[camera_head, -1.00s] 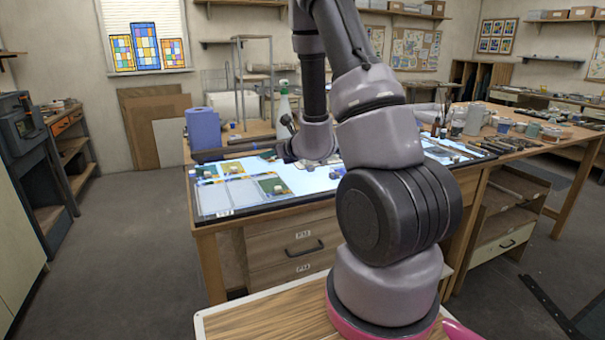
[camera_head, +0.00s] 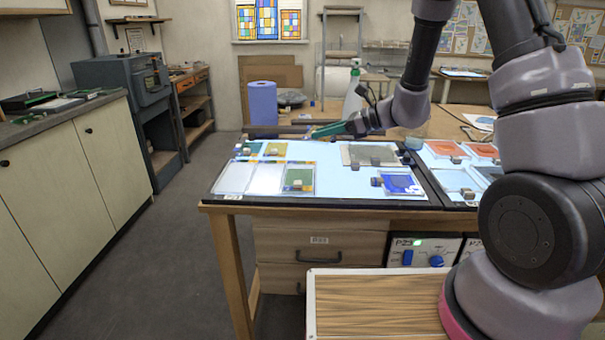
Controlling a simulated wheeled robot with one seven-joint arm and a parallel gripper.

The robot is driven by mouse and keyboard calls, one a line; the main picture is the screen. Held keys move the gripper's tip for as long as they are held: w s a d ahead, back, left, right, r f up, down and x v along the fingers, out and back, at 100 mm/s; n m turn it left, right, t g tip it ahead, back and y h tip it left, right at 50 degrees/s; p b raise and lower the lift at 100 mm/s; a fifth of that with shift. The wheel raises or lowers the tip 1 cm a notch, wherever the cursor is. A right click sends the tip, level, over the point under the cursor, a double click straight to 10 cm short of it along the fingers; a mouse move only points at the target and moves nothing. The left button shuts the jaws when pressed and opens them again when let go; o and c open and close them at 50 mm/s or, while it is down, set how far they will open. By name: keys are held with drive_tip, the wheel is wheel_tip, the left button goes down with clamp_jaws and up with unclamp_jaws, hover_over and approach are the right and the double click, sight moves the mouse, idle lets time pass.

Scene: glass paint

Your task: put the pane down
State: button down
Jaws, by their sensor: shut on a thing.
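My gripper (camera_head: 338,129) is shut on a green pane (camera_head: 326,130), which shows as a thin, dark green strip. They are above the back part of the lit light table (camera_head: 345,181). I cannot tell if the pane touches anything. On the light table, a green pane (camera_head: 299,175) and clear or white panes (camera_head: 235,178) lie at front left. Small green and amber panes (camera_head: 275,149) lie behind them. A grey-brown pane (camera_head: 370,151) lies right of centre, with a blue pane (camera_head: 401,186) in front of it.
A blue roll (camera_head: 262,104) and a spray bottle (camera_head: 353,92) stand behind the light table. More panes (camera_head: 480,150) lie on the right panel, partly behind my arm.

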drive_tip(key=s+a+n+g, duration=0.3)
drive_tip(key=s+a, duration=0.1)
hover_over(306, 181)
drive_tip(key=shift+g+y, duration=0.3)
drive_tip(key=shift+g, duration=0.1)
wheel_tip(306, 181, down, 5)
drive_tip(key=shift+s+r, duration=0.1)
drive_tip(key=shift+r, duration=0.05)
drive_tip(key=shift+f, duration=2.55)
drive_tip(key=shift+f, duration=0.15)
drive_tip(key=c, duration=0.7)
unclamp_jaws()
